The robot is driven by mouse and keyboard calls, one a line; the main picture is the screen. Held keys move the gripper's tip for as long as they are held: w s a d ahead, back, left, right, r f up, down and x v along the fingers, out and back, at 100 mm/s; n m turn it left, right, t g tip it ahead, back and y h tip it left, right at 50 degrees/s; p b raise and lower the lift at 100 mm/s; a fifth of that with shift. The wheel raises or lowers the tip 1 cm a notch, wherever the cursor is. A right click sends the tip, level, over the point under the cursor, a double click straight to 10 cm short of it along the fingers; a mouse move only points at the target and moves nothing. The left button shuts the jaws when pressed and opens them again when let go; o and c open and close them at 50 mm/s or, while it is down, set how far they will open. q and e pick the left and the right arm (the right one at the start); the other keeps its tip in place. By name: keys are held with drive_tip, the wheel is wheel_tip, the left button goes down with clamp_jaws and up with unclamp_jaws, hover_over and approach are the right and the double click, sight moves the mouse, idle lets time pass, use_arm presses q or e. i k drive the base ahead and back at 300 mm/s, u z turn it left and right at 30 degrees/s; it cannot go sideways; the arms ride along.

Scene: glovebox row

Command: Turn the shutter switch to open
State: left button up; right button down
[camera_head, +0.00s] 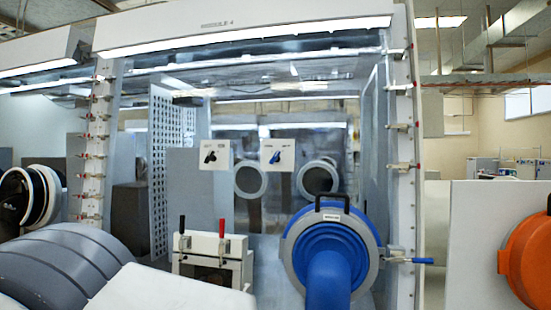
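Two small white switch plates show in the head view inside the glovebox window. The left switch plate (224,155) carries a black knob (210,152), tilted, its lower end to the left. The right switch plate (288,154) carries a blue knob (275,157), also tilted. The labels on both are too small to read, so I cannot tell which is the shutter switch or its set position. Neither of my grippers is in view.
A blue glove port (290,245) with a black handle bulges at the front right. A white box (192,243) with black and red levers stands left of it. A ribbed grey cover (60,262) fills the lower left. An orange port (530,258) is at the far right.

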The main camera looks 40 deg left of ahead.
sight(278, 153)
drive_tip(key=u, duration=0.55)
drive_tip(key=k, duration=0.65)
drive_tip(key=u, duration=1)
drive_tip(key=i, duration=1.2)
drive_tip(key=z, duration=0.6)
